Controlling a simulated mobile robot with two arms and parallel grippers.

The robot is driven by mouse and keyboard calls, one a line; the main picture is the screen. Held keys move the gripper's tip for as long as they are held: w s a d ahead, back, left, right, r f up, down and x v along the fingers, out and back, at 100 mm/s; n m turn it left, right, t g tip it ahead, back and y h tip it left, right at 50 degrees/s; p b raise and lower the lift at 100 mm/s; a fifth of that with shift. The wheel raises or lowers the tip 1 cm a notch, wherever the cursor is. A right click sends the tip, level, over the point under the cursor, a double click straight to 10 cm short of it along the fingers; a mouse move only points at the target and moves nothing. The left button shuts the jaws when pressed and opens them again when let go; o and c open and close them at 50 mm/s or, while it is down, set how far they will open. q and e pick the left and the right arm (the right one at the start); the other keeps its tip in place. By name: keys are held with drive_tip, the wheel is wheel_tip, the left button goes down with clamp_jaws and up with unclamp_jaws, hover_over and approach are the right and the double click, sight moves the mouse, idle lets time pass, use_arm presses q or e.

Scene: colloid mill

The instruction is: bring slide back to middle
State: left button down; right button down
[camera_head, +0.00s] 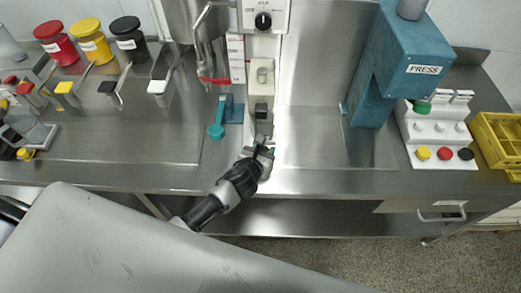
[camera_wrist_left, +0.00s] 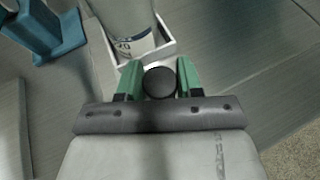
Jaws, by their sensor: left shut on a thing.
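The slide (camera_wrist_left: 172,46) shows in the left wrist view as a pale square holder with a round black knob (camera_wrist_left: 160,82) on its near side. A pale cylinder with dark print (camera_wrist_left: 130,28) stands in the holder. My left gripper (camera_wrist_left: 158,76) has its green fingers shut on the knob, one on each side. In the head view my left gripper (camera_head: 260,150) is at the front of the bench, below the white column, and hides most of the slide. My right gripper is in neither view.
A teal lever device (camera_head: 226,112) stands just left of the column. The blue press (camera_head: 390,65) and a button panel (camera_head: 438,135) stand to the right, with a yellow crate (camera_head: 498,140) beyond. Coloured jars (camera_head: 92,42) are at the left. The front bench steel is mostly clear.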

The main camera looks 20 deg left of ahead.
use_arm(q)
drive_tip(key=w+d+b, duration=0.1)
drive_tip(key=d, duration=0.4)
drive_tip(key=w+d+b, duration=0.1)
drive_tip(key=w+d, duration=0.1)
drive_tip(key=d, duration=0.4)
drive_tip(key=w+d+b, duration=0.1)
drive_tip(key=d, duration=0.4)
drive_tip(key=shift+w+d, duration=0.25)
drive_tip(key=shift+w, duration=0.15)
drive_tip(key=c, duration=0.8)
unclamp_jaws()
drive_tip(key=shift+o, duration=0.2)
drive_tip(key=v, duration=1.1)
drive_tip(key=shift+a, duration=0.1)
